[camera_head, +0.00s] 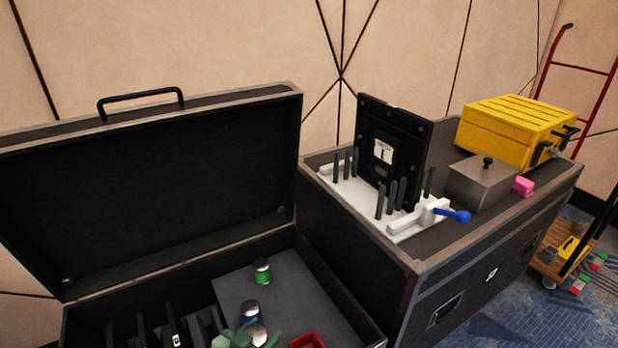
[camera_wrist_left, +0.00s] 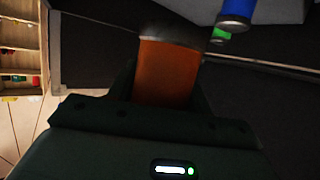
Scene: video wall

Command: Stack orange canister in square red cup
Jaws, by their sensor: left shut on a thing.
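The orange canister (camera_wrist_left: 167,75) is between the fingers of my left gripper (camera_wrist_left: 163,88) in the left wrist view, which is shut on it. In the head view my left gripper (camera_head: 246,338) is at the bottom edge, over the open case, and a grey metal canister end shows beside it. The square red cup (camera_head: 307,341) stands on the grey surface inside the case, just right of the gripper and cut off by the frame. Whether the canister touches the surface below cannot be told. My right gripper is out of view.
A blue canister (camera_head: 250,311) stands close behind my left gripper, and a green canister (camera_head: 262,271) stands farther back. The case lid (camera_head: 150,190) is raised behind. A second case (camera_head: 400,280) with a yellow box (camera_head: 515,130) is at the right. Grey surface is clear right of the green canister.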

